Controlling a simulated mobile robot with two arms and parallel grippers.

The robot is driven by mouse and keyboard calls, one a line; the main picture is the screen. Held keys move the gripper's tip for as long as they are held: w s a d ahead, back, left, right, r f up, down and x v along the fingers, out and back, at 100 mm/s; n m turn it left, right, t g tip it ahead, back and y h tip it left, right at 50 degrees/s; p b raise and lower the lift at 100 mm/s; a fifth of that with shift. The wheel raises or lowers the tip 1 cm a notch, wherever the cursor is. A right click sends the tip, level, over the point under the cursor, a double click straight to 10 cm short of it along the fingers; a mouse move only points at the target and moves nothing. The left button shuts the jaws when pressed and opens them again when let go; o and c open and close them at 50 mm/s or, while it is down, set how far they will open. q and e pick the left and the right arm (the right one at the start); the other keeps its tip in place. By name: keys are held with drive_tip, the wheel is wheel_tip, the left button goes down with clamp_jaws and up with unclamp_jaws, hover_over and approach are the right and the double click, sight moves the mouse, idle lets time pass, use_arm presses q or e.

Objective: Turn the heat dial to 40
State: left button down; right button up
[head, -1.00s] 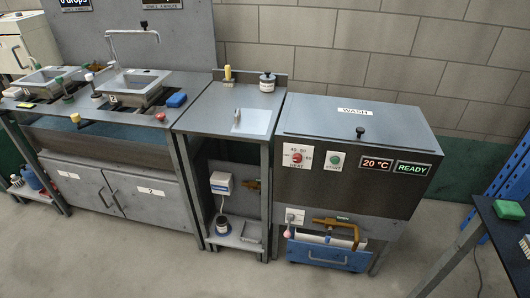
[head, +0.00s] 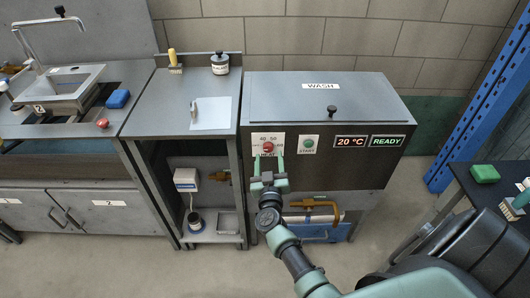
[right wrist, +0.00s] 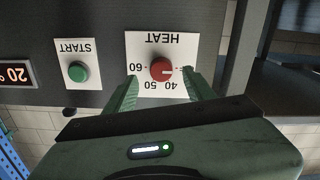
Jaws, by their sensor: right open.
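The red heat dial (head: 268,146) is on a white HEAT plate on the front of the WASH machine (head: 325,110). My right gripper (head: 268,160) is open in front of it. In the right wrist view the plate is upside down, and the dial (right wrist: 162,69) is between the two open fingers (right wrist: 160,75), with no clear contact. Its white mark points right in that view, beside the 40 rather than at it. The right finger hides part of the plate's edge. The display (head: 351,141) reads 20 °C. My left gripper is not in view.
A green START button (head: 308,143) is beside the plate, and a READY sign (head: 386,141) is further right. A side table (head: 184,120) with a jar (head: 220,64) stands left.

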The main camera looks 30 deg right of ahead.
sight(268, 150)
drive_tip(key=x, duration=0.2)
drive_tip(key=shift+w+f, duration=0.1)
drive_tip(key=shift+w, duration=0.2)
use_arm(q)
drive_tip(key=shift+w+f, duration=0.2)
use_arm(e)
drive_tip(key=shift+w+d, duration=0.25)
drive_tip(key=shift+w, duration=0.05)
clamp_jaws()
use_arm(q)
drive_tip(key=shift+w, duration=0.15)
